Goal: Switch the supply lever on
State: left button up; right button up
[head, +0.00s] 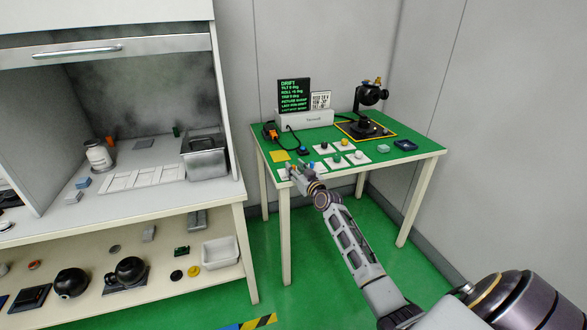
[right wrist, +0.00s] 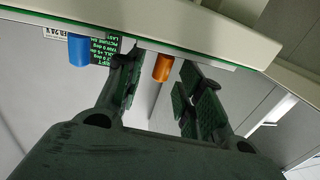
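My right gripper (head: 297,173) is at the front left edge of the green-topped table (head: 425,147). In the right wrist view the gripper (right wrist: 162,85) is open, with its two fingers apart. An orange cylindrical knob (right wrist: 162,68) shows between the fingers, with visible gaps on both sides. A blue cylindrical knob (right wrist: 78,50) is outside the left finger. I cannot tell which control is the supply lever. An orange and black device (head: 270,132) stands at the table's back left. My left gripper is not in view.
A white box (head: 305,120) with a dark text screen (head: 294,95) stands at the back. A black instrument (head: 368,110) is at the back right. Several small white plates with knobs lie mid-table. A bench with a hood and a metal container (head: 206,158) is at the left.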

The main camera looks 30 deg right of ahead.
jog(key=shift+w, duration=0.75)
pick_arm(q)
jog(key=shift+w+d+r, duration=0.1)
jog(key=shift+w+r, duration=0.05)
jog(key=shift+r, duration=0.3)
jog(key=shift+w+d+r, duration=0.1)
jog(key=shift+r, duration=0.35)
pick_arm(e)
jog(key=shift+w, duration=0.15)
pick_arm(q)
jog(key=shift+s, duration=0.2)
